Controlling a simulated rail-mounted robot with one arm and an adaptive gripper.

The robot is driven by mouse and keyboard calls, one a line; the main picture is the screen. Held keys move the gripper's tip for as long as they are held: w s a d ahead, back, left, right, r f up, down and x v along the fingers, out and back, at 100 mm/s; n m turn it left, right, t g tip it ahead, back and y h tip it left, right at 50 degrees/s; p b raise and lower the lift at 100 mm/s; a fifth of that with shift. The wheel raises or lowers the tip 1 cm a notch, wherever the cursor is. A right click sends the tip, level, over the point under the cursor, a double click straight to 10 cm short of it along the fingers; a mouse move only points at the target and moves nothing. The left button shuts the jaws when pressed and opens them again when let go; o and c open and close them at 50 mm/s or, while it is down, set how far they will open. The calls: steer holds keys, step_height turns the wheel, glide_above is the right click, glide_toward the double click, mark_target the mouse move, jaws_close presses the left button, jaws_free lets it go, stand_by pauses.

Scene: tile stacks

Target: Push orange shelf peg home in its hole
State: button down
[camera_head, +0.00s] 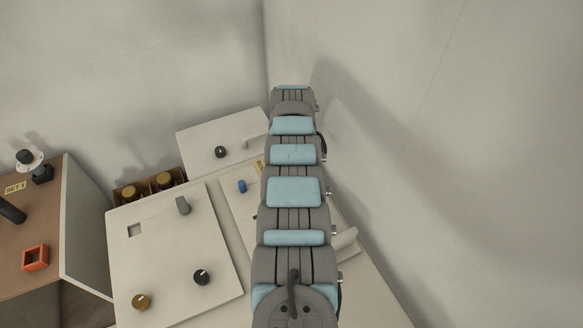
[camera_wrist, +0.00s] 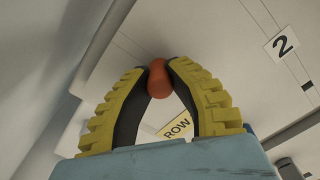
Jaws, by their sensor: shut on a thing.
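In the wrist view my gripper (camera_wrist: 158,68) has two yellow ribbed fingers with dark inner pads. Its fingertips are closed on the orange shelf peg (camera_wrist: 158,82), which shows as a rounded orange body between them. Pale panel surface lies behind the peg. I cannot make out the hole, or whether the peg touches the panel. In the head view my own arm hides the gripper and the peg.
A yellow "ROW" label (camera_wrist: 178,127) and a white "2" label (camera_wrist: 282,44) show in the wrist view. In the head view, a pale panel with knobs (camera_head: 160,250) lies left of my arm. A brown-topped box (camera_head: 30,220) with an orange square ring (camera_head: 35,257) stands farther left.

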steer(key=shift+r+p, duration=1.15)
stand_by(1.3)
steer(key=shift+r+p, duration=1.15)
steer(key=shift+r, duration=0.1)
steer(key=shift+r, duration=0.15)
steer(key=shift+r+p, duration=1.5)
steer(key=shift+r, duration=0.1)
steer(key=shift+r+m, duration=0.2)
steer(key=shift+m, duration=0.2)
steer(key=shift+d+r, duration=0.1)
steer(key=shift+w+r, duration=0.15)
steer(key=shift+r, duration=0.1)
